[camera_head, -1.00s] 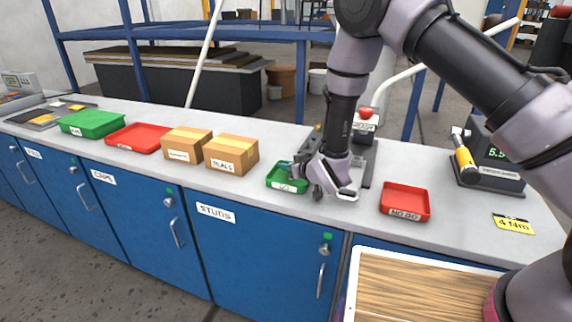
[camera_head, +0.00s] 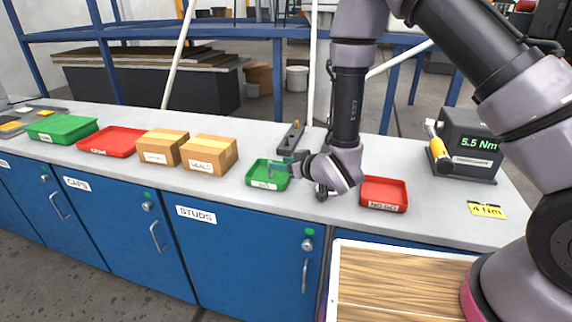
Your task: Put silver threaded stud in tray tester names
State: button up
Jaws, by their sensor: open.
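My gripper (camera_head: 290,172) is open. It is low over the bench, at the right side of the small green tray (camera_head: 256,182), whose front label is too small to read surely. The small red tray (camera_head: 384,204), labelled NO GO, stands to the right of my gripper and looks empty. The torque tester (camera_head: 466,143) at the back right has a lit display reading 5.5 Nm. I cannot make out the silver threaded stud. A small dark grey thing (camera_head: 321,192) shows under my wrist, and I cannot tell what it is. My wrist hides part of the bench.
A yellow card (camera_head: 486,210) reading 4 Nm lies at the right. Two cardboard boxes (camera_head: 209,156), a larger red tray (camera_head: 112,141) and a larger green tray (camera_head: 62,129) stand to the left. A dark fixture (camera_head: 291,137) is behind my gripper. A wooden board (camera_head: 395,285) is in front.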

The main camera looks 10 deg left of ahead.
jog(key=shift+v, duration=0.85)
jog(key=w+d+r+m+t+h, duration=0.1)
jog(key=w+d+r+m+h, duration=0.3)
jog(key=d+r, duration=0.65)
jog(key=w+d+r+m+h, duration=0.2)
jog(key=w+d+r+m, duration=0.3)
jog(key=d+r, duration=0.55)
jog(key=s+d+r+m+g+h, duration=0.1)
jog(key=s+d+r+m, duration=0.1)
jog(key=s+d+r, duration=0.5)
jog(key=s+d+r+m+g+h, duration=0.1)
jog(key=s+d+r+m, duration=0.2)
jog(key=s+d+r, duration=0.4)
jog(key=s+d, duration=0.4)
jog(key=s, duration=0.3)
jog(key=shift+s+g, duration=0.3)
